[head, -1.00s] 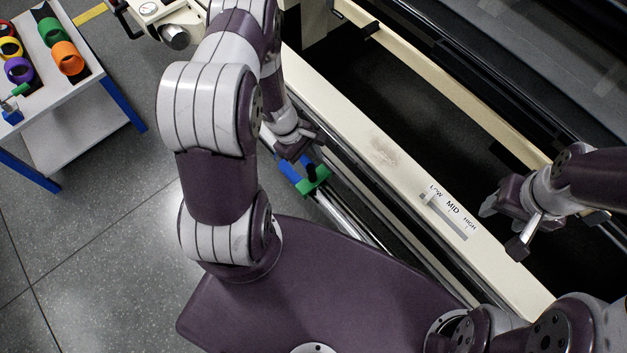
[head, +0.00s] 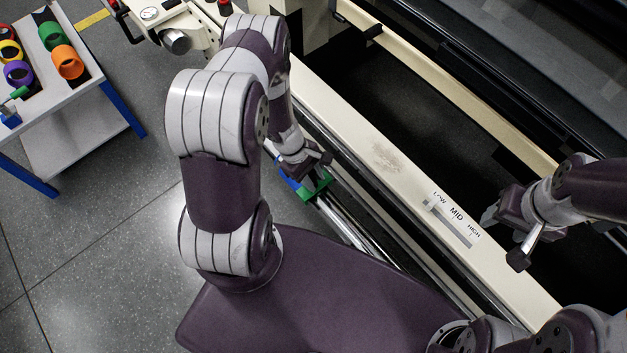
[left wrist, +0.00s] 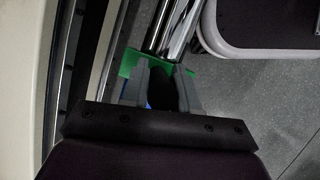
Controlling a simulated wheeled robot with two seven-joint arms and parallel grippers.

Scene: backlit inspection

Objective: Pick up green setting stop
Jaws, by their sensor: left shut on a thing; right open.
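The green setting stop (head: 314,192) sits on the metal rail along the front of the cream machine, with a blue part (head: 291,184) beside it. My left gripper (head: 315,168) is over the stop and shut on it. In the left wrist view the stop's green plate (left wrist: 128,63) shows behind the fingers of my left gripper (left wrist: 172,80), with a dark part between them. The fingers hide much of the stop.
The cream rail (head: 385,165) carries a scale plate (head: 455,217) marked LOW, MID, HIGH. Polished rods (head: 345,228) run below it. A white cart (head: 75,140) with coloured rings stands at the far left. Grey floor between is clear.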

